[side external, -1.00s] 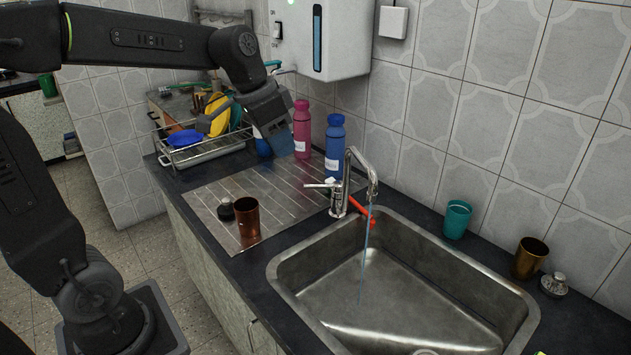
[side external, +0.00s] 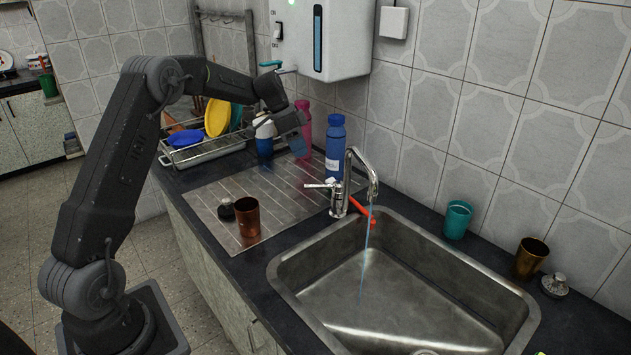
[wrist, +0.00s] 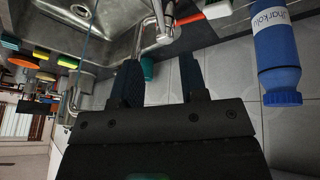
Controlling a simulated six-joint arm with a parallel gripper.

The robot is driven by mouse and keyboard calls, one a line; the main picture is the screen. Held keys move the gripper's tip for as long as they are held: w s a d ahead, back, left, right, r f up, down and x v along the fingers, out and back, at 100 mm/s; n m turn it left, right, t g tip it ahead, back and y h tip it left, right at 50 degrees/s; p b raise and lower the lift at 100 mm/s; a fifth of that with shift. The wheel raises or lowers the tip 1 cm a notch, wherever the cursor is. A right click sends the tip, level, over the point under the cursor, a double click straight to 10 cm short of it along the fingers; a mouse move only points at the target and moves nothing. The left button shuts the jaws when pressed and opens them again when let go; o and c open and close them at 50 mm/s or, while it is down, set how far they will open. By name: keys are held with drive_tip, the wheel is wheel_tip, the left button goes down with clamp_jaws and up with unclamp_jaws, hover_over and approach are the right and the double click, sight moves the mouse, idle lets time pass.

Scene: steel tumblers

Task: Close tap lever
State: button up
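The chrome tap (side external: 358,172) stands at the back left corner of the sink, its spout over the basin. Its lever (side external: 318,186) points left over the drainboard. A thin stream of water (side external: 365,250) runs from the spout into the sink. My gripper (side external: 298,146) is up and to the left of the tap, in front of the pink bottle (side external: 303,117) in the side view, apart from the lever. In the wrist view my gripper (wrist: 160,76) has its two fingers spread with nothing held. The tap (wrist: 150,38) shows beyond the fingers.
A blue bottle (side external: 335,150) stands close behind the tap lever. A copper tumbler (side external: 246,218) is on the drainboard (side external: 275,195). A red-handled object (side external: 359,208) lies by the tap base.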

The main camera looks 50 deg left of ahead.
sight(323, 187)
drive_tip(key=x, duration=1.1)
drive_tip(key=shift+d+f, duration=0.1)
clamp_jaws()
